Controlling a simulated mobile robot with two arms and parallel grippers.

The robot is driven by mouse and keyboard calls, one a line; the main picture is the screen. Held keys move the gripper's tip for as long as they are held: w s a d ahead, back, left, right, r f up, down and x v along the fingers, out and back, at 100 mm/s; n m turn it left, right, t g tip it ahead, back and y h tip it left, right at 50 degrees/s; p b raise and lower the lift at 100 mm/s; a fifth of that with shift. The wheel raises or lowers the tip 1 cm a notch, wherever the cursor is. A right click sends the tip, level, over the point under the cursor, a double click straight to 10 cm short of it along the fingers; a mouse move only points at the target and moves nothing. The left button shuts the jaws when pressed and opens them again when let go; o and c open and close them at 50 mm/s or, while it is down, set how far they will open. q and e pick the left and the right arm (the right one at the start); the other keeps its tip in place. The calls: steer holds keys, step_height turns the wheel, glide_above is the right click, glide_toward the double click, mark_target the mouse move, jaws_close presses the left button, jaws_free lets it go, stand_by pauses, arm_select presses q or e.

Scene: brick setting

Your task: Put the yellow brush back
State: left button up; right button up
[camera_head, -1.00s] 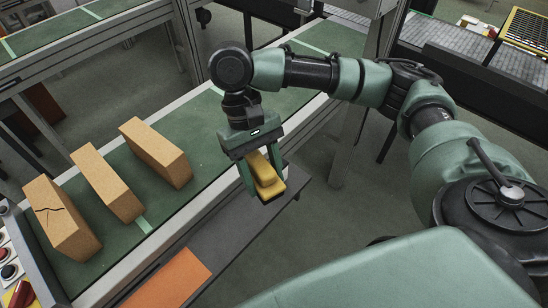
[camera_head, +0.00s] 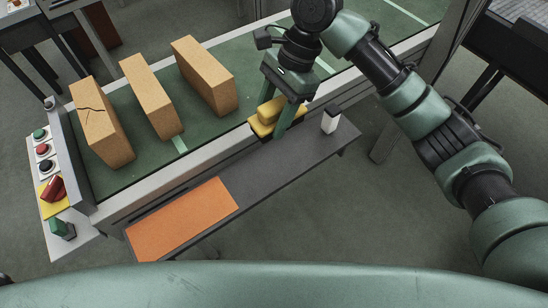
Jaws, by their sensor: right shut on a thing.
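The yellow brush (camera_head: 264,119) is between the fingers of my right gripper (camera_head: 279,118), which is shut on it. The gripper points down and holds the brush over the near edge of the conveyor, at the back side of a narrow dark shelf (camera_head: 262,172). I cannot tell whether the brush touches the shelf. My left gripper is out of view.
Three tan bricks stand on the green conveyor: a cracked one (camera_head: 103,124), a middle one (camera_head: 152,96) and a right one (camera_head: 204,76). An orange mat (camera_head: 182,218) and a small white dark-topped bottle (camera_head: 330,119) are on the shelf. A button panel (camera_head: 48,160) is at the left.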

step_height(320, 180, down, 16)
steer(key=shift+r, duration=0.15)
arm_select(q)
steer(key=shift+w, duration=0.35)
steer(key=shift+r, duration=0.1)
arm_select(e)
steer(key=o, duration=1.4)
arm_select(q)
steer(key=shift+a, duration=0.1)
arm_select(e)
steer(key=shift+o, duration=0.2)
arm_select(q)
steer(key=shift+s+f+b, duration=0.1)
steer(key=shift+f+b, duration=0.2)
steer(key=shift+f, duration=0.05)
arm_select(e)
steer(key=v, duration=1.2)
steer(key=shift+s, duration=0.1)
